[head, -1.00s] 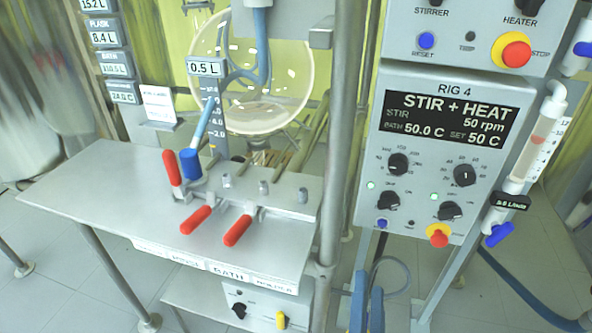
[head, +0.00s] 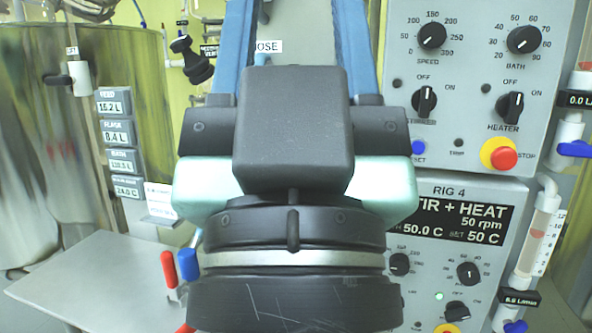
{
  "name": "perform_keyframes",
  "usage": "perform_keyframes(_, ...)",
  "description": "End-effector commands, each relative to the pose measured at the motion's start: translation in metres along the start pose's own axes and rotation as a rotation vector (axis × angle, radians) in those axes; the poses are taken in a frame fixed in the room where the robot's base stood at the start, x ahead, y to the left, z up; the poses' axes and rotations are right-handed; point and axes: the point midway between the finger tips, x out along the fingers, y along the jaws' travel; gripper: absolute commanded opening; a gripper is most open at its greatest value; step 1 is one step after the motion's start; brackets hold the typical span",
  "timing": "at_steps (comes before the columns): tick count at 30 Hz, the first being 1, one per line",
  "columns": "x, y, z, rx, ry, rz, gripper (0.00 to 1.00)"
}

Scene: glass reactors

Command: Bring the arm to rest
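My gripper (head: 295,25) fills the middle of the head view, close to the camera. Its dark body and pale green sides are seen from behind. Two blue fingers point up and away, with a wide gap between them. Nothing shows held between the fingers, but their tips run out of the top of the frame. My wrist covers the lower middle of the view.
A rig control panel (head: 467,205) with knobs and a red stop button stands close on the right. A grey bench (head: 85,280) with red and blue valve handles (head: 188,265) is at lower left, partly hidden. A large steel vessel (head: 45,170) stands far left.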

Motion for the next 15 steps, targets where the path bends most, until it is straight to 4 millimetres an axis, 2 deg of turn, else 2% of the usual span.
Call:
perform_keyframes(1,0.018,0.001,-0.015,0.001,-0.003,0.001,0.51)
perform_keyframes(8,0.059,0.001,-0.053,0.003,-0.004,-0.001,0.51)
perform_keyframes(15,0.115,0.001,-0.105,0.005,-0.005,-0.002,0.51)
